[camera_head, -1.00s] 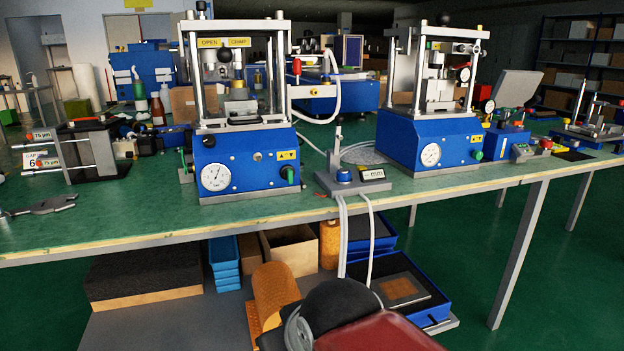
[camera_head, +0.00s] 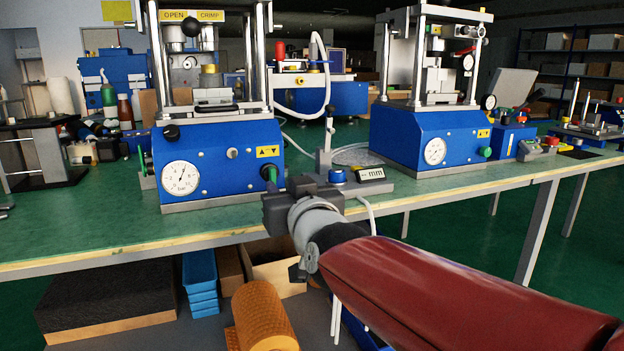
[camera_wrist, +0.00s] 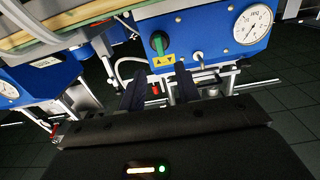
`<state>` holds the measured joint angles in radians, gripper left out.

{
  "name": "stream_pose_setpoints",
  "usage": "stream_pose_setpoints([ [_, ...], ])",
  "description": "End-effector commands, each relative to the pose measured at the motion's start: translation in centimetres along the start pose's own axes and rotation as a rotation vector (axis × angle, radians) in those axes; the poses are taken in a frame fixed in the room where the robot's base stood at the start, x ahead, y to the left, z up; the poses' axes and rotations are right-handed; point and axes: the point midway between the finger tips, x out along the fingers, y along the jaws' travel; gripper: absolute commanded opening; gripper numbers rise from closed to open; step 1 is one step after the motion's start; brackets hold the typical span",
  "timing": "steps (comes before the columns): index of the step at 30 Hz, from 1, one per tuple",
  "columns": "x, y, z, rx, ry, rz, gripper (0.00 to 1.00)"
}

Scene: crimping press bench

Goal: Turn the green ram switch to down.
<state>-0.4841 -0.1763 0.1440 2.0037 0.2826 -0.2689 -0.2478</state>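The green ram switch (camera_head: 269,173) is on the lower right front of the left press's blue base (camera_head: 220,170), below a yellow label with two arrows (camera_head: 268,152). The wrist view is upside down; there the switch (camera_wrist: 158,42) has a pale mark, but I cannot tell its setting. My gripper (camera_head: 274,196) is just in front of and below the switch in the head view, partly overlapping its lower edge. In the wrist view my gripper (camera_wrist: 158,84) has two dark fingers spread apart with nothing between them. The switch is beyond the tips, and no contact shows.
A round pressure gauge (camera_head: 180,178) is left on the same base. The table's front edge (camera_head: 130,248) runs below my gripper.

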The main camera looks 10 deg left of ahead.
Motion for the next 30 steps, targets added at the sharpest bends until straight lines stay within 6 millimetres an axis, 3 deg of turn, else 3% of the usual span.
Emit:
stream_pose_setpoints([
  [12, 6.1, 0.1, 0.0, 0.001, -0.002, 0.001, 0.33],
  [18, 7.3, 0.1, 0.0, 0.0, -0.001, 0.001, 0.33],
  [25, 7.3, 0.1, 0.0, 0.0, -0.002, 0.002, 0.33],
  [30, 7.3, 0.1, 0.0, 0.0, -0.002, 0.002, 0.1],
])
